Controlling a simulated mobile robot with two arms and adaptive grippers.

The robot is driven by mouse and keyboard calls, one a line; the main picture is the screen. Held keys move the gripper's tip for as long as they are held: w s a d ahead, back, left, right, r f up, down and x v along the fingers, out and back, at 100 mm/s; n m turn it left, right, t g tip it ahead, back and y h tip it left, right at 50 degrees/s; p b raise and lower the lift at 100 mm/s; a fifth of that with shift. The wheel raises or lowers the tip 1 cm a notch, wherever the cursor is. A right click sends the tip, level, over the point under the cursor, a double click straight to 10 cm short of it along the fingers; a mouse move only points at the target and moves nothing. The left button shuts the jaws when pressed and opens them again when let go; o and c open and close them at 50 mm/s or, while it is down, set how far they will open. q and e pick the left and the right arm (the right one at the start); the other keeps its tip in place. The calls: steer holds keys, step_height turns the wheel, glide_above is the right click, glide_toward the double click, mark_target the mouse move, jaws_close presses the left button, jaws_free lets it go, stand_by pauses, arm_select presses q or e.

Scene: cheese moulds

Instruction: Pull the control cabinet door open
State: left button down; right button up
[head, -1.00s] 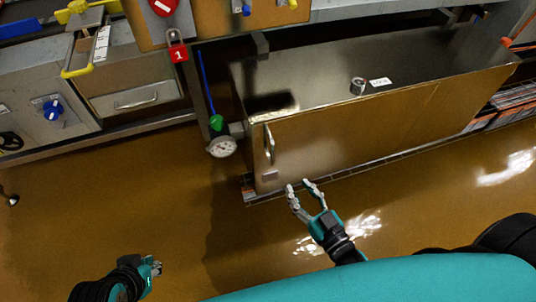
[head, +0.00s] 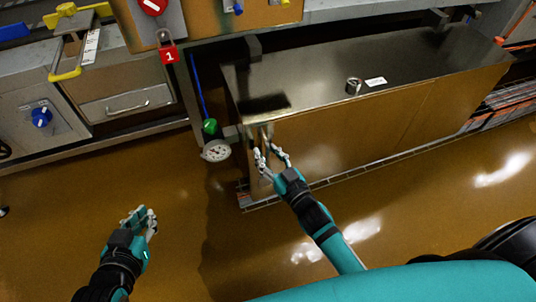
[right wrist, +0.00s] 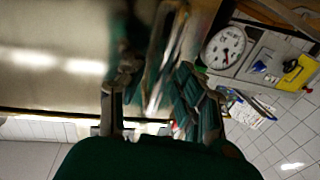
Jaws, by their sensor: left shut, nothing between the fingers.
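The control cabinet (head: 390,120) is a low, long metal box with a shiny top. Its front door looks closed. The upright door handle (head: 264,137) is near the cabinet's left end and partly hidden behind my right gripper. My right gripper (head: 269,152) is open, with its fingertips right at the handle. In the right wrist view, its fingers (right wrist: 158,105) are apart, with a blurred bright bar between them; I cannot tell whether they touch it. My left gripper (head: 146,215) is shut and empty, over the floor at lower left, away from the cabinet.
A pressure gauge (head: 215,151) with a green knob sits just left of the cabinet; it also shows in the right wrist view (right wrist: 224,47). A red padlock (head: 168,53) hangs above it. A tape roll (head: 353,86) lies on the cabinet top. The brown floor in front is clear.

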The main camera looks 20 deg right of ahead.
jaws_close()
stand_by(0.5)
